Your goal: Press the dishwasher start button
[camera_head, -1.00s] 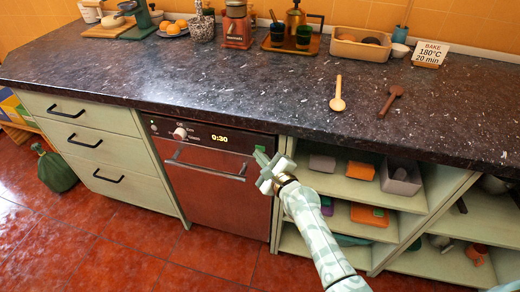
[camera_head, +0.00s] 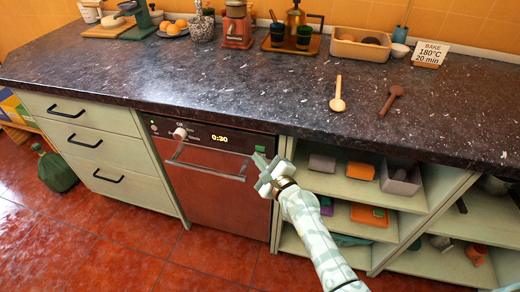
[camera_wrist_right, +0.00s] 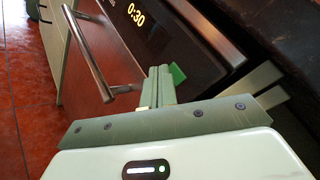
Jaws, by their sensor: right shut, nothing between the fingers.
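The dishwasher (camera_head: 215,205) is a red-brown front under the counter with a bar handle, a round knob and a lit 0:30 display (camera_head: 219,138). A small green piece, apparently the start button (camera_wrist_right: 177,75), shows beside my fingertips in the wrist view, partly hidden by them. My right gripper (camera_head: 259,160) is shut and empty, its tips at the right end of the dishwasher's control strip. In the wrist view its fingertips (camera_wrist_right: 161,72) lie close to the panel; I cannot tell whether they touch the button. My left gripper is not in view.
The dishwasher handle (camera_head: 205,172) sticks out left of my gripper. The dark countertop (camera_head: 260,90) overhangs above it. Open shelves (camera_head: 350,187) with boxes are on the right, and drawers (camera_head: 85,145) are on the left.

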